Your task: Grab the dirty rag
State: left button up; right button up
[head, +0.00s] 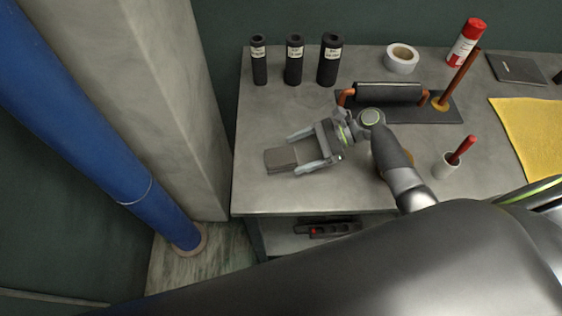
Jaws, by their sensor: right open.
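A folded grey-brown cloth, which looks like the dirty rag (280,159), lies on the left part of the grey workbench (265,195). My right gripper (293,155) is open over it, with its two fingers on either side of the rag's right part. The rag's left end sticks out past the fingertips. I cannot tell whether the fingers touch it. A yellow cloth (537,135) lies flat at the right edge of the bench. My left gripper is not in view.
Several black cylinders, including one (294,60), stand at the back left. A tape roll (402,58), a red-and-white can (465,42) and a black roller-like piece with copper pipes (388,93) are farther right. A blue pipe (90,110) stands left.

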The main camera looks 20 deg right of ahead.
aim_at(293, 154)
jog(key=shift+b+x, duration=0.6)
jog(key=shift+x, duration=0.6)
jog(key=shift+w+a+f, duration=0.2)
jog(key=shift+a, duration=0.2)
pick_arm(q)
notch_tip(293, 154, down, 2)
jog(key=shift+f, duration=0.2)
pick_arm(e)
jog(key=shift+c, duration=0.3)
jog(key=c, duration=1)
jog(key=shift+r, duration=0.1)
